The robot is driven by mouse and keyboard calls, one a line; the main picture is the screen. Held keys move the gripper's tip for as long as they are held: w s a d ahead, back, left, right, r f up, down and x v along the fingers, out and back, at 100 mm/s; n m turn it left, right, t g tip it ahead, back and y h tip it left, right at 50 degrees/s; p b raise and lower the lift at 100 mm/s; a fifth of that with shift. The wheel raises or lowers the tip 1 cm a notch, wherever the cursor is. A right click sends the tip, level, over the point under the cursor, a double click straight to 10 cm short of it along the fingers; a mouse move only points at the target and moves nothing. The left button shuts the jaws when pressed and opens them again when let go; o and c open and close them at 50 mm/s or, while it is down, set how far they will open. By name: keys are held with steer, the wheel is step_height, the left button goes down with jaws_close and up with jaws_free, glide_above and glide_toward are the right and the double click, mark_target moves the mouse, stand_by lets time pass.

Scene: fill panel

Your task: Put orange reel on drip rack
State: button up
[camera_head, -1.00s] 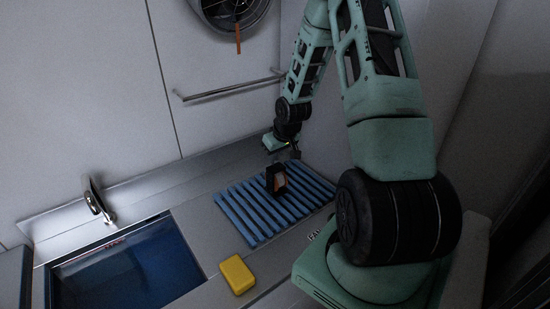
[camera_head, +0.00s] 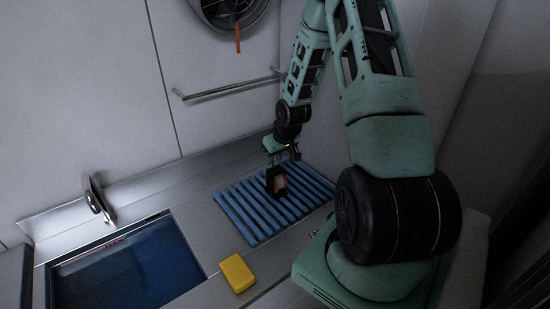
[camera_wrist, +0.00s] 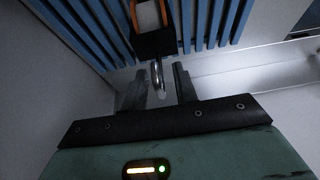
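The orange reel (camera_head: 277,182), a dark block-like piece with an orange rim inside it, sits on the blue slatted drip rack (camera_head: 238,217) near its middle. In the wrist view the reel (camera_wrist: 155,43) shows its black body and orange edge at the top, with the rack's blue slats (camera_wrist: 200,20) around it. My gripper (camera_head: 281,154) is close above and behind the reel. In the wrist view my gripper (camera_wrist: 159,87) has its two fingers apart, with a thin shiny metal loop (camera_wrist: 157,75) between them, next to the reel's black body. I see no finger closed on the reel.
A yellow sponge-like block (camera_head: 237,273) lies on the counter in front of the rack. A blue sink basin (camera_head: 130,270) with a tap (camera_head: 97,200) is at the left. A metal rail (camera_head: 225,87) and a round fan-like fixture (camera_head: 235,12) are on the wall.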

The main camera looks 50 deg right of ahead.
steer(key=v, duration=1.2)
steer(key=s+a+r+n+g+y, duration=0.1)
steer(key=a+r+n, duration=0.15)
steer(key=a, duration=1.15)
steer(key=s+a+r+n+g+y, duration=0.1)
steer(key=a+n, duration=0.2)
steer(key=a, duration=1.1)
steer(key=s+a+r+n+g, duration=0.2)
steer(key=s+a+n, duration=0.3)
steer(key=s+a, duration=1)
steer(key=shift+s+r, duration=0.6)
steer(key=shift+s, duration=0.4)
steer(key=shift+a, duration=0.1)
step_height(320, 180, down, 6)
steer(key=b, duration=0.6)
steer(key=shift+f, duration=0.2)
